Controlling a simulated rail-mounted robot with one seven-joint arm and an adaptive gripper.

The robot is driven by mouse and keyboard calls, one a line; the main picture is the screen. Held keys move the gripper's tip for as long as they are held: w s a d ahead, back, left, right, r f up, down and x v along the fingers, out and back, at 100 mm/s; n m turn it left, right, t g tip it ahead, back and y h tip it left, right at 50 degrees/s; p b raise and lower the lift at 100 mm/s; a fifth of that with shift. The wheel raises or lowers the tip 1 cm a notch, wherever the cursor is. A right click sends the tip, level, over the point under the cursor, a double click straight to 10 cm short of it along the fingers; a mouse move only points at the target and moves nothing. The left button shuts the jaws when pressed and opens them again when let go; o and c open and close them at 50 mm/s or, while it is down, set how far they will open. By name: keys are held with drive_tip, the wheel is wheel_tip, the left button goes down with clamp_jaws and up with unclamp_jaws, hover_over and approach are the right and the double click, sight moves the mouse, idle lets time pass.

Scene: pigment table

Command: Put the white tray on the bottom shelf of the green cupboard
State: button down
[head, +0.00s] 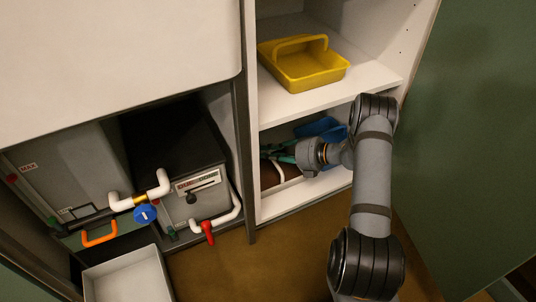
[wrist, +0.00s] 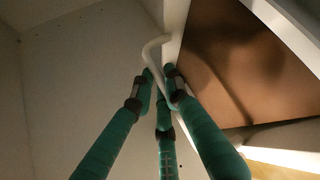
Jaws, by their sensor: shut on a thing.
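The white tray shows in the head view as a curved white handle (head: 279,171) beside a brown area, low in the green cupboard. In the wrist view the bent white handle (wrist: 150,48) runs down to my fingertips, with a white rim strip and a brown surface to its right. My gripper (head: 280,157) has teal fingers and reaches into the bottom compartment. It is shut on the handle, and its fingertips (wrist: 158,82) meet there. My gripper and wrist hide part of the tray. I cannot tell whether the tray rests on the bottom shelf (head: 300,195).
A yellow tray (head: 302,72) stands on the shelf above. A blue tray (head: 320,127) lies behind my gripper. The green door (head: 470,130) is open at right. A white open box (head: 125,280) stands at lower left, below pipes and a red-handled valve (head: 208,230).

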drive_tip(key=c, duration=2.2)
unclamp_jaws()
drive_tip(key=shift+f, duration=0.15)
drive_tip(key=o, duration=0.4)
drive_tip(key=shift+o, duration=0.4)
drive_tip(key=shift+d+r, duration=0.15)
drive_tip(key=shift+r, duration=0.2)
drive_tip(key=p+v, duration=0.6)
drive_tip(key=v, duration=0.5)
drive_tip(key=shift+s+d, duration=0.2)
drive_tip(key=shift+d, duration=0.05)
